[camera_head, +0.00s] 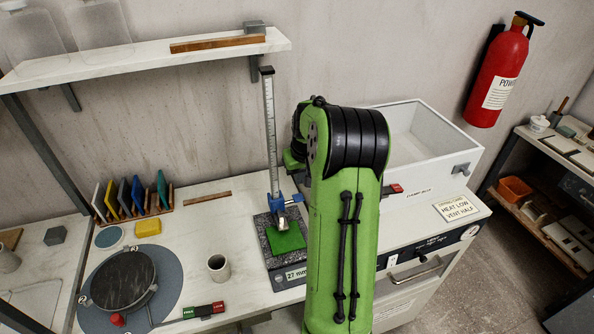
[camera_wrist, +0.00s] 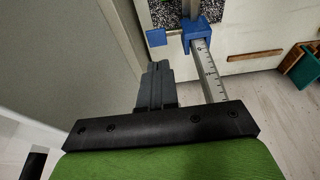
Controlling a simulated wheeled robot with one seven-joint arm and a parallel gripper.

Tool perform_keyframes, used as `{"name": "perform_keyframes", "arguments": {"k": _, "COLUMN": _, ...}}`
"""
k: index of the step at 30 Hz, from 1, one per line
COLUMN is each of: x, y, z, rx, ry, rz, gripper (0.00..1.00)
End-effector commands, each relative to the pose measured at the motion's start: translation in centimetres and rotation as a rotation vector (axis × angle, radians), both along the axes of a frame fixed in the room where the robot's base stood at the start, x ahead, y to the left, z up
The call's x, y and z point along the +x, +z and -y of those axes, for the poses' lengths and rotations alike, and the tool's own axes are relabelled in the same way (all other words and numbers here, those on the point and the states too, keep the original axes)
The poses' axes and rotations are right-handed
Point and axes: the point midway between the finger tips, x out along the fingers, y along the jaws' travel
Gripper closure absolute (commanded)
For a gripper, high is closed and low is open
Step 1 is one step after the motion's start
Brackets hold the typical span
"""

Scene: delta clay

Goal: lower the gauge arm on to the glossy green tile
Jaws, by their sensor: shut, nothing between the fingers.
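The height gauge stands on a speckled granite base (camera_head: 267,238) with an upright scale post (camera_head: 270,130). Its blue gauge arm (camera_head: 283,204) is low on the post, with a metal tip above the glossy green tile (camera_head: 289,241); I cannot tell whether they touch. In the wrist view the blue gauge arm (camera_wrist: 201,36) has a blue tab (camera_wrist: 157,37) to its left. My gripper (camera_wrist: 157,68) is shut and empty, its fingertips beside the scale post and close below the tab in the picture. My arm hides it in the head view. The tile is not seen in the wrist view.
A white kiln-like box (camera_head: 430,150) stands right of the gauge. A tile rack (camera_head: 130,210), a dark turntable (camera_head: 122,280), a cup (camera_head: 219,268) and a green-red switch bar (camera_head: 204,310) are to the left. A shelf (camera_head: 150,58) hangs above.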

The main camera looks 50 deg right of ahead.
Motion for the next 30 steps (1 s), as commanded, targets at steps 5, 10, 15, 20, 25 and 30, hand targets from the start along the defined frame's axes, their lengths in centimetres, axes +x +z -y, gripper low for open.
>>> {"name": "perform_keyframes", "arguments": {"k": 5, "x": 1.0, "y": -4.0, "z": 0.5, "rx": 0.002, "ry": 0.0, "rz": -0.002, "gripper": 1.0}}
{"name": "perform_keyframes", "arguments": {"k": 10, "x": 1.0, "y": -6.8, "z": 0.5, "rx": 0.002, "ry": 0.0, "rz": -0.001, "gripper": 1.0}}
{"name": "perform_keyframes", "arguments": {"k": 15, "x": 1.1, "y": -7.9, "z": 0.6, "rx": -0.002, "ry": 0.0, "rz": 0.001, "gripper": 1.0}}
{"name": "perform_keyframes", "arguments": {"k": 20, "x": 1.1, "y": -7.9, "z": 0.6, "rx": -0.003, "ry": -0.001, "rz": 0.001, "gripper": 1.0}}
{"name": "perform_keyframes", "arguments": {"k": 25, "x": 1.1, "y": -8.1, "z": 0.6, "rx": -0.002, "ry": 0.001, "rz": 0.001, "gripper": 1.0}}
{"name": "perform_keyframes", "arguments": {"k": 30, "x": 1.0, "y": -9.9, "z": 0.6, "rx": -0.002, "ry": 0.0, "rz": 0.0, "gripper": 1.0}}
